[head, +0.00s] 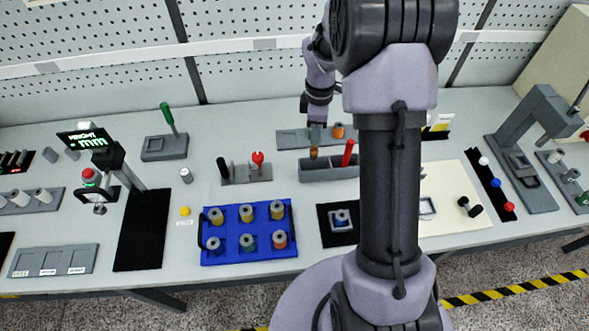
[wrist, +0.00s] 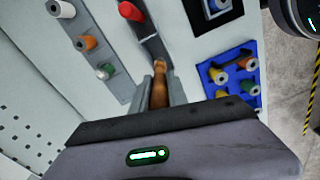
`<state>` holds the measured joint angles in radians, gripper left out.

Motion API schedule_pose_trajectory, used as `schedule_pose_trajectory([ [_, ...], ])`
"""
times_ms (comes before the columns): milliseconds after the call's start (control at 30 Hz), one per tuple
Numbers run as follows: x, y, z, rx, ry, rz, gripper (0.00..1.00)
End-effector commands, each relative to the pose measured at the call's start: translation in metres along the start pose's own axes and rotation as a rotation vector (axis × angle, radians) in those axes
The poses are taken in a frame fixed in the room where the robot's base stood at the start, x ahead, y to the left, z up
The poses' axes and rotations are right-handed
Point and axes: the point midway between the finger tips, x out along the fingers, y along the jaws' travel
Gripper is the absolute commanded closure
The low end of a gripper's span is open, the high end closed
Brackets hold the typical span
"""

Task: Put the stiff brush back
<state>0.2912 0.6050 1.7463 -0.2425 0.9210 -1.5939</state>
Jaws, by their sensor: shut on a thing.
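My gripper (head: 315,138) points down over the left part of a grey open trough (head: 328,175) near the middle of the bench. It is shut on a brush with a brown wooden handle (head: 314,153). In the wrist view the handle (wrist: 159,88) stands between the two grey fingers (wrist: 160,95). The brush's bristles are hidden, so I cannot tell whether it is stiff or whether its lower end is inside the trough or just above it. A red-handled tool (head: 348,152) leans in the right part of the trough, apart from my gripper.
A grey rack with a black and a red-handled tool (head: 240,178) stands left of the trough. A blue tray (head: 236,257) of several spools lies in front. Behind is a grey spool rack (head: 293,139). A black mat (head: 325,238) with a small fixture lies in front right.

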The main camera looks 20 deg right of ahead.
Motion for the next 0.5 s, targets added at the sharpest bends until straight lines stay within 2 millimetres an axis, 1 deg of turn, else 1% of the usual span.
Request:
schedule_pose_trajectory([
  [67, 0.015, 0.004, 0.003, 0.029, -0.001, -0.003, 1.00],
  [100, 0.026, 0.004, 0.003, 0.035, -0.001, -0.004, 1.00],
  [200, 0.050, 0.004, 0.003, 0.033, -0.001, -0.003, 1.00],
  [367, 0.072, 0.004, 0.003, 0.033, -0.001, -0.003, 1.00],
  [500, 0.099, 0.004, 0.003, 0.030, -0.001, -0.003, 1.00],
])
